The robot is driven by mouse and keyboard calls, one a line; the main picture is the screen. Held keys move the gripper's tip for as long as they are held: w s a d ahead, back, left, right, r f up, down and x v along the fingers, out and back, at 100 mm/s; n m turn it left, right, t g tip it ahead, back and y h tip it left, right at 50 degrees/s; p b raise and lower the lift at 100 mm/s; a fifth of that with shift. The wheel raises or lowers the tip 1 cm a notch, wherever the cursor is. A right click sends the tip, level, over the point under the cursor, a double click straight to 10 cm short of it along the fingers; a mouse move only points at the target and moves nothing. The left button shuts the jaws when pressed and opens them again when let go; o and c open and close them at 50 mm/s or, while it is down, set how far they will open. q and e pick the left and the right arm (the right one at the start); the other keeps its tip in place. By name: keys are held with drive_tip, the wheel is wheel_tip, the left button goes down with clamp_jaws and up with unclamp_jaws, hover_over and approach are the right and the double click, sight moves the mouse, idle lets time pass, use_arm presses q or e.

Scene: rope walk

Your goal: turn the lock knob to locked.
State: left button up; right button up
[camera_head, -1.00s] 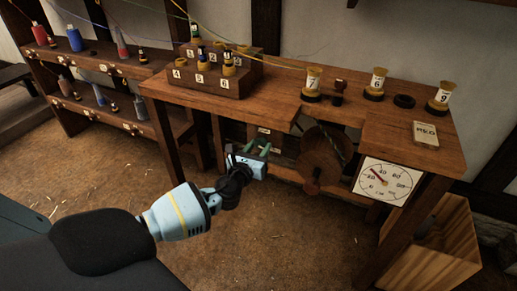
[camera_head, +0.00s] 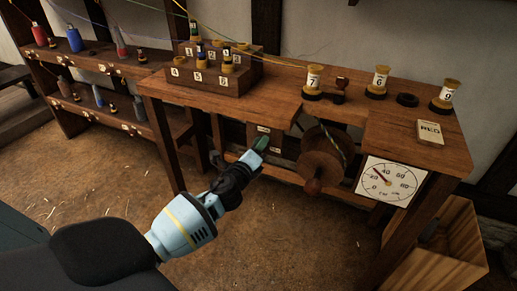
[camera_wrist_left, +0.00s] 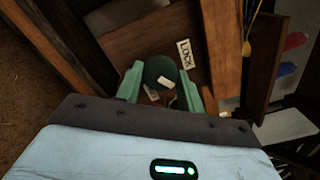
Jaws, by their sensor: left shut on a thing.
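The lock knob (camera_wrist_left: 158,69) is a round dark green knob on a brown wooden panel (camera_wrist_left: 136,46) in the left wrist view. A white label reading LOCK (camera_wrist_left: 185,54) is on the panel beside it. My left gripper (camera_wrist_left: 160,92) has its green fingers on either side of the knob, shut on it. A small white mark shows at the knob's lower edge; I cannot tell which setting it points to. My right gripper is not in view.
The wooden bench (camera_head: 345,88) overhangs the panel. A round wooden wheel (camera_head: 322,165) is just right of my gripper, with a white dial (camera_head: 390,182) beyond it. A rack of bobbins (camera_head: 105,65) stands left. The floor (camera_head: 110,180) in front is clear.

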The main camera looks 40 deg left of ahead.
use_arm(q)
drive_tip(key=n, duration=1)
drive_tip(key=shift+n+p, duration=0.3)
drive_tip(key=shift+n, duration=0.3)
drive_tip(key=o, duration=1)
drive_tip(key=shift+c, duration=0.2)
drive_tip(key=shift+s, duration=0.1)
